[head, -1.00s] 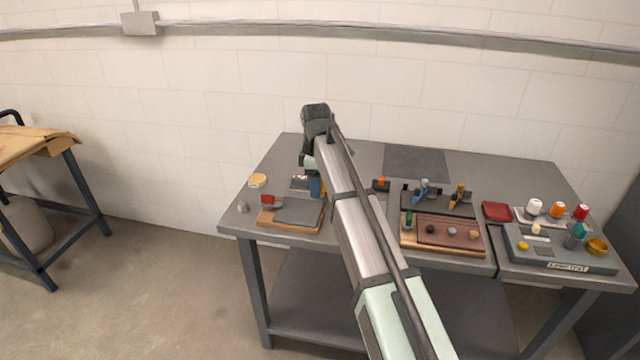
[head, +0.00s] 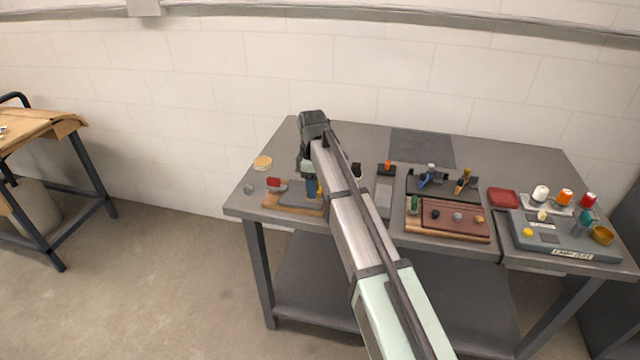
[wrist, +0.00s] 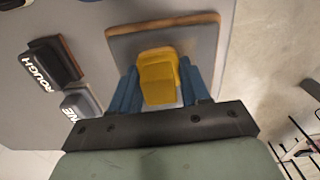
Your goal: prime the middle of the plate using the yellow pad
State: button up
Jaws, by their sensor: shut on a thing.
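The plate is a flat grey square (head: 298,198) on a wooden board (head: 271,201) at the table's front left; in the wrist view the plate (wrist: 126,48) lies beyond my fingertips. My gripper (head: 313,188) is over the plate's right part in the head view. In the wrist view its blue fingers (wrist: 158,88) are shut on the yellow pad (wrist: 157,68), which hangs over the plate. I cannot tell whether the pad touches the plate. A sliver of the pad (head: 320,190) shows in the head view; my arm hides part of the plate's right side.
Dark blocks, one labelled ROUGH (wrist: 46,70), lie beside the board. A reddish-brown tray (head: 455,217), a tool rack (head: 441,187) and a labelled grey tray (head: 560,245) stand to the right.

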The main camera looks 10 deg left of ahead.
aim_at(295, 192)
jog(key=shift+a, duration=2.8)
jog(key=shift+d, duration=4.25)
jog(key=shift+s, duration=0.45)
jog(key=shift+a, duration=4.2)
jog(key=shift+d, duration=4.1)
notch_tip(295, 192, up, 8)
jog(key=shift+r, duration=0.1)
